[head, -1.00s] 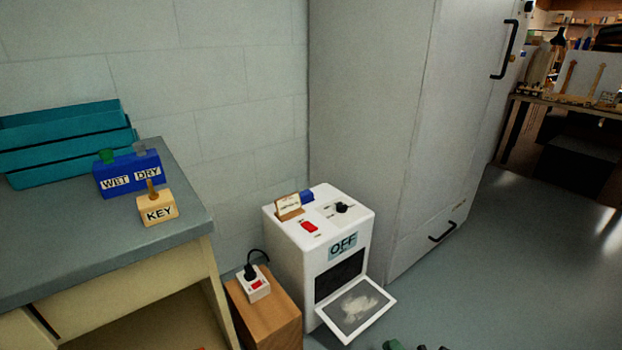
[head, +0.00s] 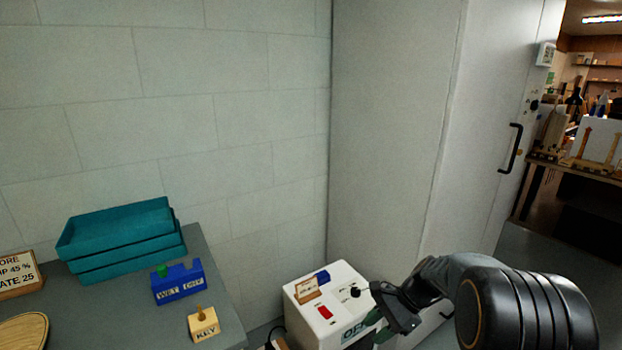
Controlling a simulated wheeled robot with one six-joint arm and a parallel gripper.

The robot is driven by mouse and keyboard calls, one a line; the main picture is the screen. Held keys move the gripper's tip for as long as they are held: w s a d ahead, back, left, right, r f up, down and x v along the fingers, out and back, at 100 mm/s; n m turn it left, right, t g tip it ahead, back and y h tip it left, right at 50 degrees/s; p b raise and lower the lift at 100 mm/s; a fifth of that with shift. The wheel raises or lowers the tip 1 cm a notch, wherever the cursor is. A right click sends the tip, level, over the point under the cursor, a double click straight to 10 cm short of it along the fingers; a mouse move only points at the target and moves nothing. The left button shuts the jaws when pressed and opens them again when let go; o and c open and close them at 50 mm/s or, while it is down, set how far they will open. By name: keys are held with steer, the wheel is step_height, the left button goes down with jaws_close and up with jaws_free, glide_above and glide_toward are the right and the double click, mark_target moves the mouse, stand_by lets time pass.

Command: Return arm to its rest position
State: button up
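My arm enters at the lower right of the head view, its large dark rounded link nearest the camera. My gripper (head: 377,327) is at its far end, pointing left and down. Its two green-tipped fingers look apart, with nothing visible between them. In the picture it overlaps the right side of the white machine (head: 333,278), hiding part of its OFF label. I cannot tell whether it touches the machine.
A grey bench (head: 110,310) at left holds teal trays (head: 125,240), a blue WET/DRY block (head: 178,284), a wooden KEY block (head: 203,324) and a sign (head: 17,275). A tall grey cabinet (head: 395,130) stands behind the machine. Open floor lies at right.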

steer(key=s+r+n+t+h+p, duration=0.2)
steer(key=s+r+n+h+p, duration=0.2)
steer(key=r, duration=0.7)
steer(key=s+r+n+t+h+p, duration=0.3)
steer(key=s+r+n+h+p, duration=0.1)
steer(key=s+r+n+p, duration=0.4)
step_height(320, 180, up, 3)
steer(key=shift+s+d+f+n, duration=0.1)
steer(key=shift+s+d+n, duration=0.25)
steer(key=shift+s+n, duration=0.55)
steer(key=shift+w, duration=0.1)
